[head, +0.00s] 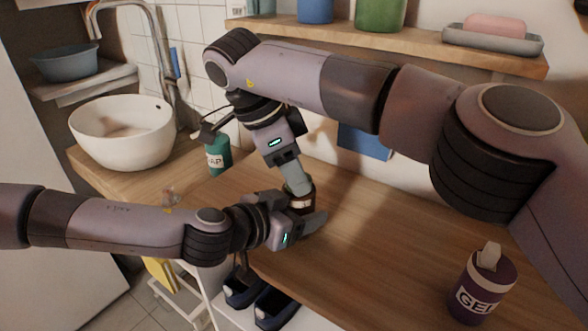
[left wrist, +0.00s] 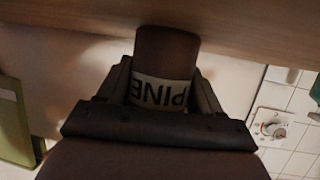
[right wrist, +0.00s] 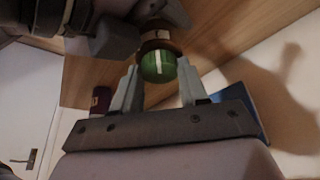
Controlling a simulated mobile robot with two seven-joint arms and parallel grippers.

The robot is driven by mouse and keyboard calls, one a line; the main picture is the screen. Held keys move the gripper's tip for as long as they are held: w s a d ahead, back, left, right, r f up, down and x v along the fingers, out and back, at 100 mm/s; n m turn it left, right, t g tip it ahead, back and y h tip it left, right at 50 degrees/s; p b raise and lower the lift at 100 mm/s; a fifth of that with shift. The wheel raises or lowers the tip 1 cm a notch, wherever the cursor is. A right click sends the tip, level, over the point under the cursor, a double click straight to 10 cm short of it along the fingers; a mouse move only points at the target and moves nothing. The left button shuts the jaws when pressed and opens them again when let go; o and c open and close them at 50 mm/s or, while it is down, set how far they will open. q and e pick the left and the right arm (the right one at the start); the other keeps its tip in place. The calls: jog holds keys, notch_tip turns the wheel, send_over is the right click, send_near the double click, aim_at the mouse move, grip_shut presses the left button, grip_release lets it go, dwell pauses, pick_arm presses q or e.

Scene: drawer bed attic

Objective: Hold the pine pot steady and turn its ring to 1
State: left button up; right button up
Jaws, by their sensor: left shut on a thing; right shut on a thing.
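The pine pot (head: 302,203) is a small dark brown jar standing on the wooden counter, mostly hidden by my grippers. In the left wrist view its white label reads PINE upside down on the pot (left wrist: 165,92). My left gripper (head: 306,218) is shut on its body from the side. My right gripper (head: 298,186) comes down from above, shut on the pot's top. The right wrist view shows a green top (right wrist: 158,66) with a white line between the fingers, and a brown part with a pale label beyond it. I cannot read any ring number.
A purple GEL bottle (head: 480,287) stands at the front right of the counter (head: 390,245). A green soap bottle (head: 218,155) and a white basin (head: 122,132) are at the back left. A shelf (head: 400,43) with containers hangs above. The counter's right middle is clear.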

jog(key=shift+m, duration=0.3)
jog(key=o, duration=1.1)
